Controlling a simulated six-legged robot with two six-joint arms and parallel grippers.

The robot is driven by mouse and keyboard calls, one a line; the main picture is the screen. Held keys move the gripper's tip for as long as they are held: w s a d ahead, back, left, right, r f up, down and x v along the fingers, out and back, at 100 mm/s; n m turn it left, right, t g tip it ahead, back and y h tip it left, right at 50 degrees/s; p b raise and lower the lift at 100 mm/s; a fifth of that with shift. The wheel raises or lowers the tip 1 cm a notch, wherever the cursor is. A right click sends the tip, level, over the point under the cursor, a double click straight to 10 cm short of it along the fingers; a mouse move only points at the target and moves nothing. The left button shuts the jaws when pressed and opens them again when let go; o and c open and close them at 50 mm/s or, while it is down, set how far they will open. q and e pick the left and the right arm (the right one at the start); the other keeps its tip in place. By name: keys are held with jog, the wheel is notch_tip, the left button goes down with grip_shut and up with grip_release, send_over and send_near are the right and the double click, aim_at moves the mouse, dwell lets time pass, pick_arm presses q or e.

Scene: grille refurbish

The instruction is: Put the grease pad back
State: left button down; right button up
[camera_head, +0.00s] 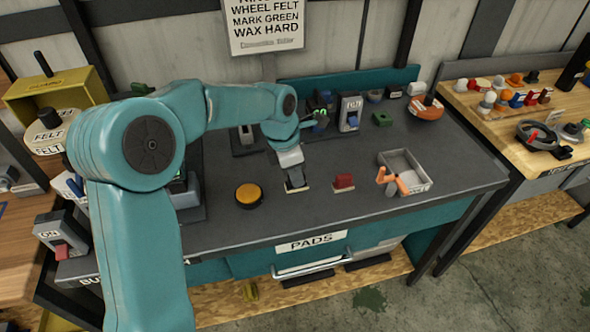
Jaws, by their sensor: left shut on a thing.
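My left gripper (295,179) reaches down to the dark bench top behind the PADS label (311,241). It is shut on a small dark block, which I take to be the grease pad; the fingers hide most of it. A pale flat strip (298,188) shows on the bench right under the fingertips. I cannot tell whether the block touches this strip. To the right, a red pad (344,181) stands on a similar pale strip. My right gripper is not in view.
A round orange-yellow disc (249,195) lies left of the gripper. A grey tray (424,185) with an orange-handled tool (394,180) stands to the right. Switch boxes and small parts line the bench's back.

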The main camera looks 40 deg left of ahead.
pick_arm(q)
jog(key=shift+s+a+b+x, duration=0.15)
jog(key=shift+b+x, duration=0.4)
jog(key=shift+x, duration=0.3)
jog(key=shift+s+a+b+x, duration=0.1)
jog(key=shift+b+x, duration=0.4)
jog(key=shift+x, duration=0.3)
jog(key=shift+f, duration=0.35)
jog(key=c, duration=0.9)
grip_release()
jog(key=p+v, duration=0.1)
jog(key=v, duration=1.5)
jog(key=shift+r, duration=0.2)
jog(key=shift+d, duration=0.1)
